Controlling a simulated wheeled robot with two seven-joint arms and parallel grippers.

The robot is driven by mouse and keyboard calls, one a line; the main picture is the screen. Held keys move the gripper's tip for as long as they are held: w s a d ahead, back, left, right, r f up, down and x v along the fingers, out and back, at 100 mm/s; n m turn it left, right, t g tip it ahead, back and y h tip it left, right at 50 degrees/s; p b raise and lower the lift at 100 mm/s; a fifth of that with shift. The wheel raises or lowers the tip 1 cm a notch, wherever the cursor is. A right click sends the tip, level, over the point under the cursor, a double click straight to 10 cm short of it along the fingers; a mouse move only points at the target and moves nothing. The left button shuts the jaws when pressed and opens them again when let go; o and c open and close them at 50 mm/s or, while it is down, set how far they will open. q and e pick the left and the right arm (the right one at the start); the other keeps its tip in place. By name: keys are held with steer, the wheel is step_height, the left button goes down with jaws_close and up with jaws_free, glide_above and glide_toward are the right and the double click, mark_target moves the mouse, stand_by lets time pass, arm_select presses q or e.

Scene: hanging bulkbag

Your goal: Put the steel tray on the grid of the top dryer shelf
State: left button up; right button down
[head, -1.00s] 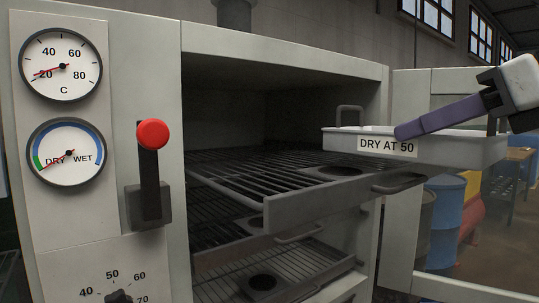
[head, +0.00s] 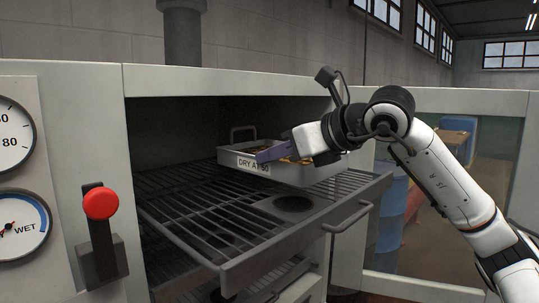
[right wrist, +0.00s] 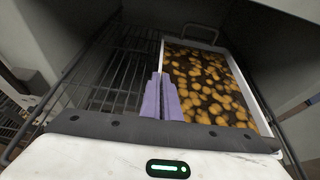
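The steel tray (head: 310,174), with a "DRY AT 50" label and a wire handle, is over the back right part of the top dryer shelf (head: 200,205). I cannot tell whether its underside touches the grid. In the right wrist view the tray (right wrist: 242,80) is full of yellow-brown round pieces and looks level. My right gripper (head: 268,153) has its purple fingers closed together at the tray's near wall; they also show in the right wrist view (right wrist: 165,98), pinching the rim. The shelf's bare grid bars show left of the tray. My left gripper is not in view.
The top shelf is pulled out, with a front handle (head: 348,218) and a round plate (head: 293,204). A red-knobbed lever (head: 101,204) stands left of the opening. The open glazed door (head: 440,185) is at the right, and the dryer roof edge (head: 230,80) is above.

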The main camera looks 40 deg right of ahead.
mark_target(263, 175)
steer(key=shift+w+r, duration=0.1)
steer(key=shift+w, duration=0.1)
step_height(263, 175, down, 2)
steer(key=shift+f+b, duration=0.25)
steer(key=shift+b, duration=0.55)
steer(key=shift+f, duration=0.55)
steer(key=shift+b, duration=0.3)
steer(key=c, duration=2.4)
jaws_free()
steer(key=shift+f, duration=0.2)
steer(key=o, duration=0.4)
